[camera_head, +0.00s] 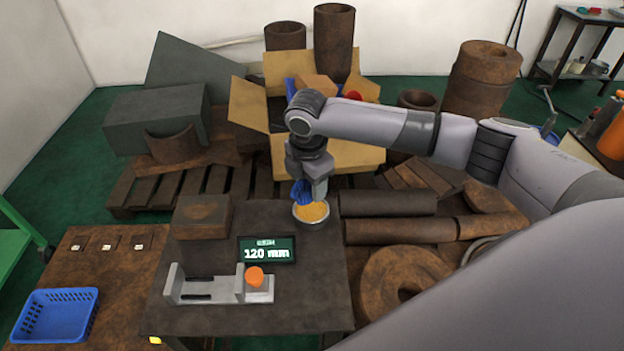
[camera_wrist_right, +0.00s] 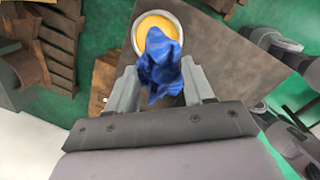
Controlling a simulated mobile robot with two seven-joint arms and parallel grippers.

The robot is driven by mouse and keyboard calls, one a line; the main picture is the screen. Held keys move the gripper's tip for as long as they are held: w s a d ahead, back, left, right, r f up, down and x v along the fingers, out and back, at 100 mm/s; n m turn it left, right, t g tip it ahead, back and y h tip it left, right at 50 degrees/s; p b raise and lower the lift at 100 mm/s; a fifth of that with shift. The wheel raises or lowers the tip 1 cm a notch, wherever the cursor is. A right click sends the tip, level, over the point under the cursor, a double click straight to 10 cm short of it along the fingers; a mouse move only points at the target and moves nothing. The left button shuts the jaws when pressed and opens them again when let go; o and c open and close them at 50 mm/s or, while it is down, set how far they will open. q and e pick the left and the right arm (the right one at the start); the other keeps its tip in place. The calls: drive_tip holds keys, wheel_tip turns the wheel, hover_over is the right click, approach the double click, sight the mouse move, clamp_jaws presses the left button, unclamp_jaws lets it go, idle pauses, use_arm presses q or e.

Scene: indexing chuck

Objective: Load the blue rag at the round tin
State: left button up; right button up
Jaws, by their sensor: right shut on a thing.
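A blue rag (camera_wrist_right: 160,68) hangs crumpled between the fingers of my right gripper (camera_wrist_right: 158,85), which is shut on it. In the head view the rag (camera_head: 299,193) shows just below my right gripper (camera_head: 309,186). The round tin (camera_head: 311,212), with a pale rim and yellow-orange contents, stands at the back right of the dark table. The rag is over the tin's left side in the head view. In the wrist view it overlaps the near part of the tin (camera_wrist_right: 157,17). I cannot tell whether they touch. My left gripper is not in view.
A sign reading 120 mm (camera_head: 266,250), a grey fixture with an orange knob (camera_head: 254,276) and a brown block (camera_head: 202,216) are on the table (camera_head: 312,300). A blue basket (camera_head: 57,316) stands at the left. An open cardboard box (camera_head: 345,156) is behind.

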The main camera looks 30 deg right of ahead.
drive_tip(key=n, duration=0.1)
drive_tip(key=w+d+f+n, duration=0.1)
drive_tip(key=n, duration=0.2)
drive_tip(key=shift+w+d+f+t+y, duration=0.2)
drive_tip(key=shift+w+f+t+y, duration=0.1)
drive_tip(key=shift+f, duration=0.05)
drive_tip(key=b, duration=0.7)
hover_over(311, 210)
drive_tip(key=f, duration=0.5)
drive_tip(key=shift+s+f, duration=0.25)
drive_tip(key=shift+f, duration=0.05)
drive_tip(key=shift+f+b, duration=0.2)
drive_tip(key=shift+b, duration=0.2)
drive_tip(key=shift+f, duration=0.45)
